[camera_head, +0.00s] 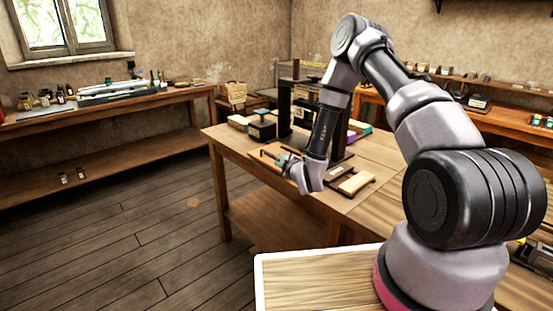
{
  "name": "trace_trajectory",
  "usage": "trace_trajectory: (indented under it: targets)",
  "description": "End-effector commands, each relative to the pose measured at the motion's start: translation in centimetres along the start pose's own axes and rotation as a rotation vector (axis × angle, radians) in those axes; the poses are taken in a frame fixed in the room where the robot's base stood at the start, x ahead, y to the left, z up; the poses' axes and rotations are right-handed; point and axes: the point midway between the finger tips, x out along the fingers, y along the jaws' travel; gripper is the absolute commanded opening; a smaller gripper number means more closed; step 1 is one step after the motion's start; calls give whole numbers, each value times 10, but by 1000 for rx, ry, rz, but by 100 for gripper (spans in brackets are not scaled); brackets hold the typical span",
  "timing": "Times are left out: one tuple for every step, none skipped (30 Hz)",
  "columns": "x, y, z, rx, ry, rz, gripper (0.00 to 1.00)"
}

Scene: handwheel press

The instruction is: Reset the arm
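My arm reaches from the lower right over the wooden table (240,147) and bends down at its middle. My gripper (272,156) hangs over the table's front left part, pointing left. Its fingers are small and blend with the things behind them, so I cannot tell whether they are open or shut. The dark press frame (284,107) stands on the table behind my forearm, which hides much of it. I cannot make out the handwheel.
A dark box (262,131) stands on the table left of the press. A pale block (355,183) lies on a dark tray right of my gripper. A bench (150,101) with bottles runs along the left wall. The floor (130,230) at left is clear.

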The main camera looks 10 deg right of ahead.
Motion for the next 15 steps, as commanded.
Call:
trace_trajectory:
  targets:
    - [-3, 0, 0, 0, 0, 0, 27]
    - [-4, 0, 0, 0, 0, 0, 27]
    - [-6, 0, 0, 0, 1, 0, 27]
    - [-6, 0, 0, 0, 1, 0, 27]
    - [-6, 0, 0, 0, 1, 0, 27]
    - [-7, 0, 0, 0, 1, 0, 27]
    - [-6, 0, 0, 0, 1, 0, 27]
    - [-6, 0, 0, 0, 1, 0, 27]
    - [-6, 0, 0, 0, 1, 0, 27]
    - [-6, 0, 0, 0, 1, 0, 27]
    - [-6, 0, 0, 0, 1, 0, 27]
    - [-6, 1, -1, 1, 1, 0, 27]
    - [-6, 3, -1, 3, 0, 0, 27]
    - [-6, 6, -1, 8, -3, -1, 27]
    - [-5, 11, -2, 17, -7, -3, 27]
